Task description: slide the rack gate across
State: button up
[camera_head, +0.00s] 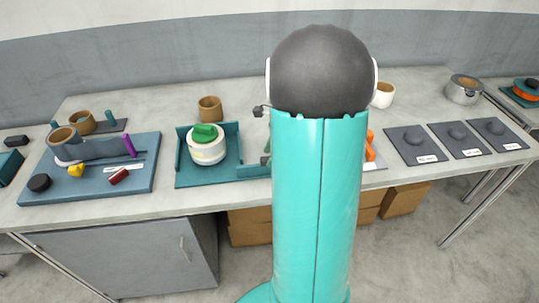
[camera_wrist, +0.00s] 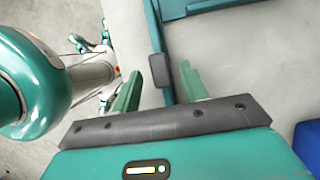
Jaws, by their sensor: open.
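The teal rack (camera_head: 181,153) stands on the bench left of my arm in the head view. A white round piece with a green top (camera_head: 207,144) sits in it. A low teal bar (camera_head: 254,171), likely the gate, is at its front right, partly hidden by my arm. In the wrist view a teal bar (camera_wrist: 156,30) with a dark grey knob (camera_wrist: 159,70) runs up the picture. My gripper (camera_wrist: 160,72) is open, its green fingers either side of the knob. I cannot tell whether they touch it. In the head view my arm hides the gripper.
A blue-grey board (camera_head: 140,175) with small parts lies left of the rack. A brown cup (camera_head: 210,109) stands behind it. Several dark plates (camera_head: 418,145) lie at the right. The bench front edge is close to the rack. A blue object (camera_wrist: 307,145) shows at the wrist view's right.

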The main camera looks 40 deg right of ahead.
jog(key=shift+w+a+f, duration=0.1)
jog(key=shift+a+f, duration=0.1)
jog(key=shift+f, duration=0.4)
grip_shut()
jog(key=w+a, duration=0.3)
jog(key=a, duration=0.2)
jog(key=w+a, duration=0.4)
jog(key=a, duration=0.1)
jog(key=w+a, duration=0.3)
jog(key=a, duration=0.2)
jog(key=shift+w+a+r, duration=0.1)
jog(key=shift+w+a, duration=0.05)
jog(key=shift+w, duration=0.1)
jog(key=shift+a, duration=0.1)
